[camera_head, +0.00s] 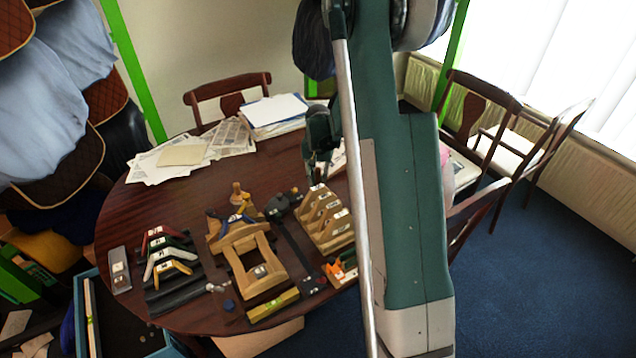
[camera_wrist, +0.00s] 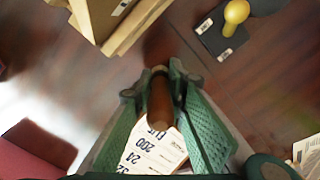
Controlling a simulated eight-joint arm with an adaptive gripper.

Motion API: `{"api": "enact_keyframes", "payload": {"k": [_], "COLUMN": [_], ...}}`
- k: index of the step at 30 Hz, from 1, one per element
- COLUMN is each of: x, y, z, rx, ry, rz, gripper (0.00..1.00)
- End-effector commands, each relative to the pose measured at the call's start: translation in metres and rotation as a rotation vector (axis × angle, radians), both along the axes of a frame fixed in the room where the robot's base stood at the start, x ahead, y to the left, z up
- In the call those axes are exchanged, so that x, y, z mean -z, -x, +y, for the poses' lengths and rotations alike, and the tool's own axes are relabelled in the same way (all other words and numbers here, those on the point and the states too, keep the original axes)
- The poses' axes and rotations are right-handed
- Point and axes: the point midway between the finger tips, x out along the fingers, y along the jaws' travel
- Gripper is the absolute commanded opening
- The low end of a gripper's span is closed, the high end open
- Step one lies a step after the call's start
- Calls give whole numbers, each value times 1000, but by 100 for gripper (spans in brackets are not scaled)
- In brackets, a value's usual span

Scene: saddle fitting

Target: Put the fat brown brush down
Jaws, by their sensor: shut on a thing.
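The brown brush (camera_wrist: 160,98) is between the green fingers of my gripper (camera_wrist: 156,82) in the wrist view. Its rounded brown body points away from the camera, and its far end cannot be made out. In the head view my gripper (camera_head: 318,158) hangs over the back right part of the dark table (camera_head: 140,210), behind the wooden slotted rack. The brush is too small and dark to tell there.
The wooden slotted rack (camera_head: 325,218) stands in front of my gripper. A wooden frame (camera_head: 250,262), coloured angled pieces (camera_head: 168,255) and small tools crowd the table's front. Papers (camera_head: 200,145) lie at the back. A yellow knob (camera_wrist: 237,11) on a dark block shows in the wrist view.

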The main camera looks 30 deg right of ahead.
Motion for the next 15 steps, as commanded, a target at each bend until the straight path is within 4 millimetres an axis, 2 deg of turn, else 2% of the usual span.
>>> {"api": "enact_keyframes", "payload": {"k": [11, 12, 15], "x": [4, 3, 2], "y": [0, 0, 0], "z": [0, 0, 0], "rx": [0, 0, 0], "ry": [0, 0, 0], "rz": [0, 0, 0], "gripper": [3, 21, 30]}}
